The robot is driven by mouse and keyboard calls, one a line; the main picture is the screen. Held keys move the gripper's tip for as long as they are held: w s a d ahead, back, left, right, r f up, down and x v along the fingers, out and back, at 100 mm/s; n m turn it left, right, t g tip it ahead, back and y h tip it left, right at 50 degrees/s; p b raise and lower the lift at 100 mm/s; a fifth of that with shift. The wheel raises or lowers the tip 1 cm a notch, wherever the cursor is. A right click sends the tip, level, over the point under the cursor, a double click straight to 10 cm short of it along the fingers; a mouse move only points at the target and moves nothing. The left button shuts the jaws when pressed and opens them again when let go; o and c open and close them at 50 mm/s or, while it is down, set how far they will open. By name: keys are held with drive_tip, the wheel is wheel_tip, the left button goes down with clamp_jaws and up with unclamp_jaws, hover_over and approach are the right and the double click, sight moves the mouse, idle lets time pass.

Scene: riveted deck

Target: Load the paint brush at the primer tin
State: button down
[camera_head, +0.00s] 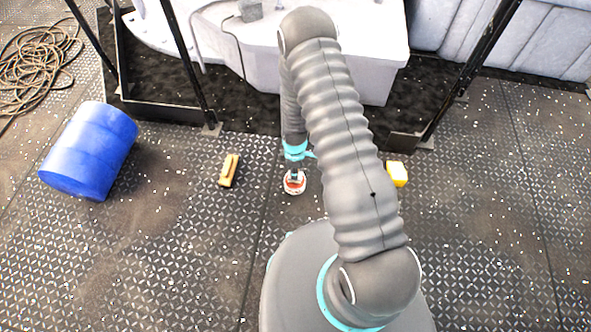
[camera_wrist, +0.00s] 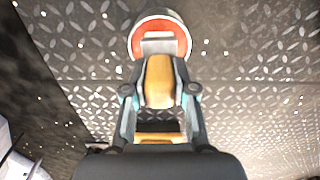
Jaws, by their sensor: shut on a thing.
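The primer tin (camera_head: 294,190) is a small pale round tin with orange-red inside. It stands on the deck below my gripper, and its rim also shows at the top of the wrist view (camera_wrist: 184,27). My gripper (camera_wrist: 160,93) is shut on the paint brush (camera_wrist: 160,78), which has an orange-brown handle and a grey metal band. The band end overlaps the tin's opening in the wrist view. The bristles are hidden, so I cannot tell whether they touch the primer. In the head view my gripper (camera_head: 294,172) is directly above the tin.
A blue drum (camera_head: 90,150) lies on its side at left, near coiled rope (camera_head: 38,65). A tan and brown block (camera_head: 229,170) lies left of the tin; a yellow block (camera_head: 397,174) lies right. A white hull (camera_head: 345,75) and black frame posts (camera_head: 470,70) stand behind.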

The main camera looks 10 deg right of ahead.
drive_tip(key=shift+f+b, duration=0.6)
drive_tip(key=shift+b, duration=0.15)
idle(2.5)
drive_tip(key=shift+r, duration=0.1)
drive_tip(key=shift+r+p, duration=1.75)
drive_tip(key=shift+r, duration=1.7)
drive_tip(key=shift+f, duration=0.1)
